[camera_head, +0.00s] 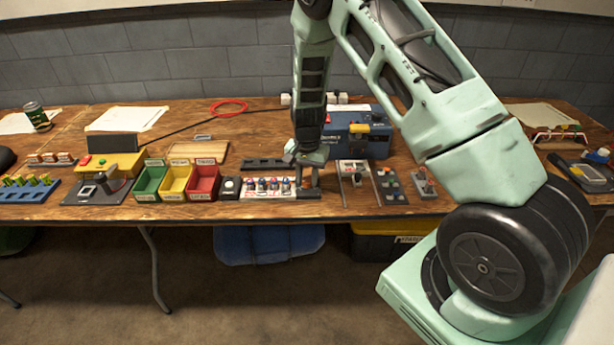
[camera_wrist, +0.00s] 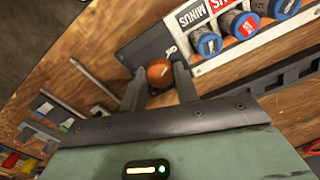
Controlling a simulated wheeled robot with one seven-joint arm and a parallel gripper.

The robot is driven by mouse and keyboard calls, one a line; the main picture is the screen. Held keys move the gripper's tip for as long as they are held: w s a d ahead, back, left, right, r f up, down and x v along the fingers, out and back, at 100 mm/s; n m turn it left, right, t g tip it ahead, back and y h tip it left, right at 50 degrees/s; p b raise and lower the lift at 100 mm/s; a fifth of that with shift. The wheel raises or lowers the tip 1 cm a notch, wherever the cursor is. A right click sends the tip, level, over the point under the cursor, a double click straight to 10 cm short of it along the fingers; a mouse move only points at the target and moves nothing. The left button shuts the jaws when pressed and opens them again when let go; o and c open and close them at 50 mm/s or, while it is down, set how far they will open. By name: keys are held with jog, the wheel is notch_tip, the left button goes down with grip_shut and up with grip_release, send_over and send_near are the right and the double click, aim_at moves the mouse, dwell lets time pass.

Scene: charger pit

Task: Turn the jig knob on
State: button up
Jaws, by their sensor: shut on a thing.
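The jig knob (camera_wrist: 158,72) is a round orange-brown knob with a small light mark on its face. It sits on a dark plate (camera_wrist: 145,45) lettered "JIG" in the wrist view. My gripper (camera_wrist: 158,84) points down at the bench with one finger on each side of the knob, shut on it. In the head view my gripper (camera_head: 306,176) is over the right end of the battery rack, and the knob is hard to make out there. The fingers partly cover the knob's sides.
Switch panels (camera_head: 389,186) lie to the right. A blue box (camera_head: 358,140) stands behind. Green, yellow and red bins (camera_head: 203,183) are farther left.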

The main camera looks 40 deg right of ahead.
aim_at(307, 180)
jog(key=o, duration=1)
jog(key=shift+c, duration=0.2)
notch_tip(307, 180, up, 18)
jog(key=shift+f+b, duration=0.25)
jog(key=shift+b, duration=0.05)
